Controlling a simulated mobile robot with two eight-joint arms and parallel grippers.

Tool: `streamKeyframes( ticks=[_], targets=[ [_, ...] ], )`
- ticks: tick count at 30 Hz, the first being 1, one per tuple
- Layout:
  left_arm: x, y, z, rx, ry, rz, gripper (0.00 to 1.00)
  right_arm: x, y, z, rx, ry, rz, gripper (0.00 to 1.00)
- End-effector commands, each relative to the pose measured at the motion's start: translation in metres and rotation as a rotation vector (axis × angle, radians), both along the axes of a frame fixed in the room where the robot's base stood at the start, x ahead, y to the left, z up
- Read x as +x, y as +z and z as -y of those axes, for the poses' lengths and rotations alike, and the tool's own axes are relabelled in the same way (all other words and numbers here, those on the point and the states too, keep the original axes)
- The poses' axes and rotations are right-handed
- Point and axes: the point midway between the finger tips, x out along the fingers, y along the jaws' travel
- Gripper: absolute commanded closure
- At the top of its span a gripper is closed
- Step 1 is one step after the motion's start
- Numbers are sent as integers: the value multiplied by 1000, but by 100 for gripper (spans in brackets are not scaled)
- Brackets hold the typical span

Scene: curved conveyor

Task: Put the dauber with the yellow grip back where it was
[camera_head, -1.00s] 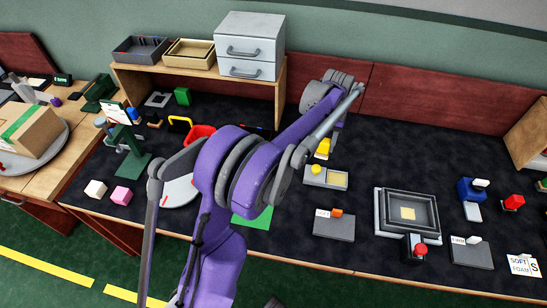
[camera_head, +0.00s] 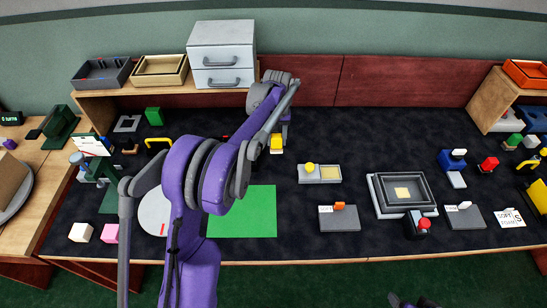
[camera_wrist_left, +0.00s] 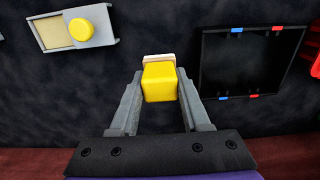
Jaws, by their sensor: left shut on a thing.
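My left gripper (camera_wrist_left: 160,95) is shut on the yellow block-shaped grip of a dauber (camera_wrist_left: 160,82). A pale band shows at the grip's far end in the left wrist view. The dauber (camera_head: 277,143) also shows in the head view, at the back middle of the dark bench, left of a grey tray. I cannot tell whether it touches the bench. The grey tray (camera_head: 333,181) has a round yellow knob (camera_head: 309,168) and a pale yellow pad; it also shows at the upper left of the wrist view (camera_wrist_left: 109,38). Dark parts at the bottom edge may be my right gripper (camera_head: 414,302).
A green sheet (camera_head: 245,212) lies left of the grey tray. A square grey frame (camera_head: 375,200) stands to the right, with blue (camera_head: 452,161) and red (camera_head: 488,164) handled items beyond. A dark frame (camera_wrist_left: 205,65) with red and blue marks lies right of the gripper.

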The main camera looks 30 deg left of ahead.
Motion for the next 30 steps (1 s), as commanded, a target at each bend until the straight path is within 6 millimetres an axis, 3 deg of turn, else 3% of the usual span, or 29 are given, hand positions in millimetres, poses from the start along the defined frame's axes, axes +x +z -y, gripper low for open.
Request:
streamKeyframes(
  ticks=[3,11,16,28,29,30],
  targets=[
    [0,-22,0,0,-1,0,100,0,-1,0,0,0,0,28],
    [0,-45,0,0,-1,0,100,0,-1,0,0,0,-1,28],
    [0,-69,0,0,-1,0,100,0,-2,0,0,0,-1,28],
    [0,-77,0,0,-1,0,100,-1,-6,0,0,0,-3,28],
    [0,-77,0,0,-1,0,50,-1,-5,0,0,0,-2,28],
    [0,-76,0,0,-1,0,43,-1,-5,0,0,0,-2,28]
  ],
)
